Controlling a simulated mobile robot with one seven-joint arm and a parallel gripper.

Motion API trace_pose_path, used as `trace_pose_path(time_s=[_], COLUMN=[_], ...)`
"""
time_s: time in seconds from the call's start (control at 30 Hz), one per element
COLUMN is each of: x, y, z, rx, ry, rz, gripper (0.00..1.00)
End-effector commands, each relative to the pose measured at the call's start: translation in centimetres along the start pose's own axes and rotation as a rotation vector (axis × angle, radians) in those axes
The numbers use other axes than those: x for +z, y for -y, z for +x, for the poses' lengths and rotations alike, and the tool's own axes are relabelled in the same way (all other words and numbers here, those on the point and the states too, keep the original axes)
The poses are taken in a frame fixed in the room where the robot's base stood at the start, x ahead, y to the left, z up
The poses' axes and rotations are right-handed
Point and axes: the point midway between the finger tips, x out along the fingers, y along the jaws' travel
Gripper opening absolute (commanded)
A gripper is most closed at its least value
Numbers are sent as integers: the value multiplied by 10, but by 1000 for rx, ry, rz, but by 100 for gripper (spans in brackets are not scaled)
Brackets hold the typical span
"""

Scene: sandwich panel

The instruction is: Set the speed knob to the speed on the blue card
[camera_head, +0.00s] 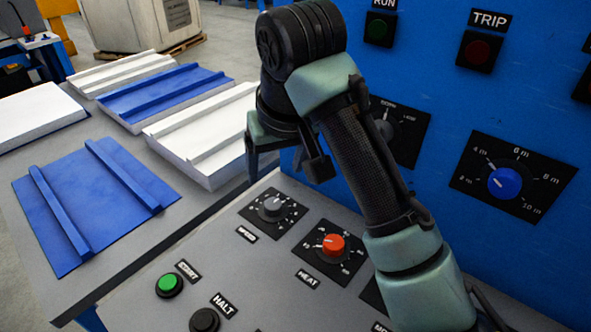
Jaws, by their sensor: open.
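The speed knob (272,205) is a grey knob on a black dial plate with white marks, on the sloped grey console. The label below it (246,234) appears to read SPEED. The dial's numbers and the knob's exact setting are too small to read. My gripper (286,172) is open and empty, pointing down above and slightly behind the knob in the picture, apart from it. No blue card with a speed can be made out.
A red HEAT knob (333,244) sits right of the speed knob. A green button (170,283) and a black HALT button (205,320) are in front. A blue upright panel (460,100) carries a blue knob (504,183). White and blue panels lie at left.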

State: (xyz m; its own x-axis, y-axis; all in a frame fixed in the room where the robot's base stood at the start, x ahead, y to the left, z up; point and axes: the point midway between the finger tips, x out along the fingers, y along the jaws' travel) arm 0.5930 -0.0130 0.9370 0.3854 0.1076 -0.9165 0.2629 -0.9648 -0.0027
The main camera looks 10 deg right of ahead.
Motion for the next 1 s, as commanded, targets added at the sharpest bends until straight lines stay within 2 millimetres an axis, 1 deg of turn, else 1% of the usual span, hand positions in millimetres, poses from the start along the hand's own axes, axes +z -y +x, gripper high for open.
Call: trace_pose_path(time_s=[0.07,0.17,0.27,0.5,0.6,0.7,0.83,1.0], x=[4,6,7,8,8,8,7,6], y=[-3,-3,-3,-3,-3,-3,-2,-2], z=[3,14,31,82,100,114,125,130], rx=[3,2,3,3,3,3,3,3], ry=[24,28,28,26,25,24,23,21], rz=[4,5,5,5,5,4,3,3], gripper=[76,76,76,76,76,76,76,76])
